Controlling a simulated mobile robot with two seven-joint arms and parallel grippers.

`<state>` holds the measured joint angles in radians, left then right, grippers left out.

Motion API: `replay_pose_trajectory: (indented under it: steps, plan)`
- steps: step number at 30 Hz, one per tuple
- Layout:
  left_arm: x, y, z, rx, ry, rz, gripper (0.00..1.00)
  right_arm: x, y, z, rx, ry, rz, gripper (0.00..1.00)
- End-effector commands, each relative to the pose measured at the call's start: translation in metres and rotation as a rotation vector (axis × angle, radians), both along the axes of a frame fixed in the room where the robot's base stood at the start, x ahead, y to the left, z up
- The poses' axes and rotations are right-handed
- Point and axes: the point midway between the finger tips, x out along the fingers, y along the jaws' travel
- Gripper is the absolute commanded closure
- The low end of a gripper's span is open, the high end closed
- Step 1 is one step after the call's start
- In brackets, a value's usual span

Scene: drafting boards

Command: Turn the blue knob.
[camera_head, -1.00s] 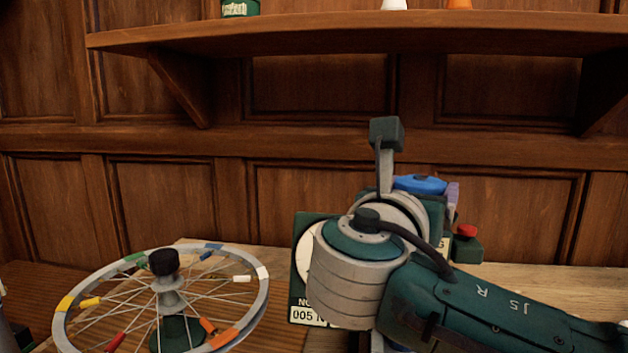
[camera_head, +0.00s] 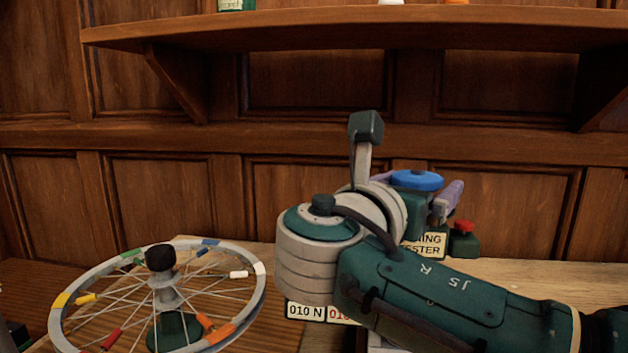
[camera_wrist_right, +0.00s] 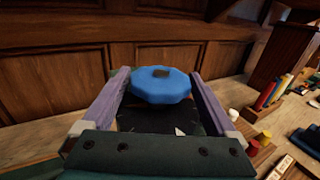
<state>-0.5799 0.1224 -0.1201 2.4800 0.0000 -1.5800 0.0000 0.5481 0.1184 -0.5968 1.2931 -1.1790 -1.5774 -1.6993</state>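The blue knob (camera_head: 417,180) is a flat, round-topped disc on the spring tester (camera_head: 428,245), which is mostly hidden behind my right arm. The knob also shows in the right wrist view (camera_wrist_right: 161,88), with a small dark mark on its top. My right gripper (camera_wrist_right: 160,82) has two purple fingers, one on each side of the knob. The fingers are apart, with the knob between or just beyond their tips. I cannot tell whether they touch it. My left gripper is not in view.
A spoked wheel (camera_head: 73,321) with coloured tags stands at the left of the bench. A red button (camera_head: 464,226) on a green box is right of the knob. A wooden shelf (camera_head: 350,34) overhangs the back. Small coloured items (camera_wrist_right: 268,95) stand at the right.

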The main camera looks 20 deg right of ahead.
Motion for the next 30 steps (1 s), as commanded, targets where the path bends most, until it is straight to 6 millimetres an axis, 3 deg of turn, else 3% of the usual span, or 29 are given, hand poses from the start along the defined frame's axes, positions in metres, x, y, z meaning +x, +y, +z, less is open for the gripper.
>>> replay_pose_trajectory:
  steps: [11,24,30]
  plan:
    - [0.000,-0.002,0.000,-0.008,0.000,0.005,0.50,-0.003,0.006,0.001,-0.001,-0.002,0.003,0.00]
    - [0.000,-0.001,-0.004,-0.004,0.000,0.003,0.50,-0.043,0.075,-0.001,0.001,0.000,0.003,0.00]
    - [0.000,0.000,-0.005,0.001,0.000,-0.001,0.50,-0.050,0.086,0.001,-0.001,-0.001,0.001,0.00]
